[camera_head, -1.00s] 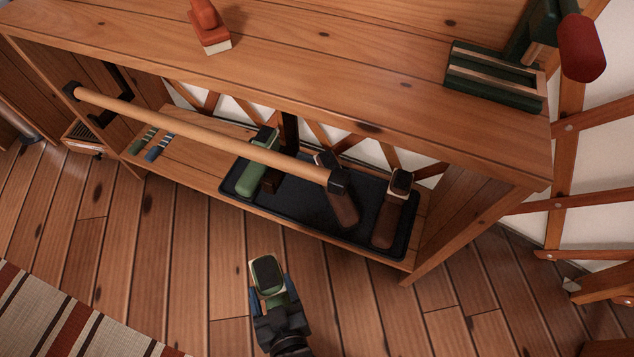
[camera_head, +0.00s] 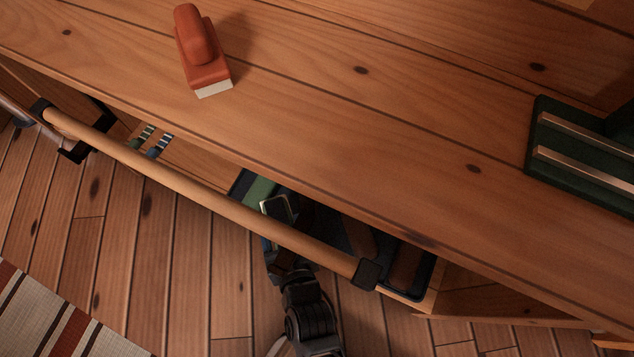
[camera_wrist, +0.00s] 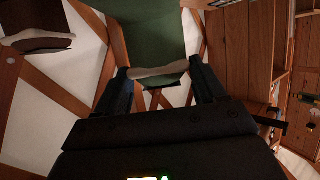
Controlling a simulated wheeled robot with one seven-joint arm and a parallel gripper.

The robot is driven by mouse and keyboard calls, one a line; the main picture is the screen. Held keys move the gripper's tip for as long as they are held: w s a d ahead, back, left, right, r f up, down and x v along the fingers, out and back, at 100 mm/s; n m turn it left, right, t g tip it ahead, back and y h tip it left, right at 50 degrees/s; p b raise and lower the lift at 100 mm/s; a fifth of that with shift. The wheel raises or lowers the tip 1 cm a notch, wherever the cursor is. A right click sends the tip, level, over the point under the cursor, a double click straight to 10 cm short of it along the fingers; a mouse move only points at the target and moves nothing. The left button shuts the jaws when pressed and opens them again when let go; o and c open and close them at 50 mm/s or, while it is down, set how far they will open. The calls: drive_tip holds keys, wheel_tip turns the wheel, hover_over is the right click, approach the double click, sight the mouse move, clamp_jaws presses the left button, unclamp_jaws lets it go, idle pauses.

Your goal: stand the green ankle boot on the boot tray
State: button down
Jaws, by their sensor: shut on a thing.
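The green ankle boot (camera_wrist: 160,32) is between my gripper's fingers (camera_wrist: 160,68) in the wrist view, with its pale edge near the fingertips. In the head view my gripper reaches under the wooden rail, and the boot's dark, pale-rimmed end (camera_head: 278,207) shows behind the rail. The boot is over or in the left part of the dark boot tray (camera_head: 426,286); I cannot tell whether it touches the tray. Another green boot (camera_head: 258,190) is on the tray just left of it. The shelf top and rail hide much of the tray.
Brown boots (camera_head: 362,240) occupy the tray's right part. The wooden rail (camera_head: 200,195) crosses in front, and the shelf top (camera_head: 330,120) overhangs. An orange object (camera_head: 200,50) and a dark green slatted object (camera_head: 585,150) sit on top. Striped items (camera_head: 150,140) lie left of the tray.

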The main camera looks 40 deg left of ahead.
drive_tip(key=w+a+b, duration=0.4)
drive_tip(key=w+b, duration=0.2)
drive_tip(key=w, duration=0.9)
wheel_tip(320, 180, down, 7)
drive_tip(key=b, duration=0.4)
drive_tip(key=shift+w+b, duration=0.2)
drive_tip(key=shift+b, duration=0.1)
drive_tip(key=shift+d, duration=0.1)
drive_tip(key=shift+f, duration=0.15)
drive_tip(key=shift+c, duration=1.8)
unclamp_jaws()
drive_tip(key=shift+r, duration=0.2)
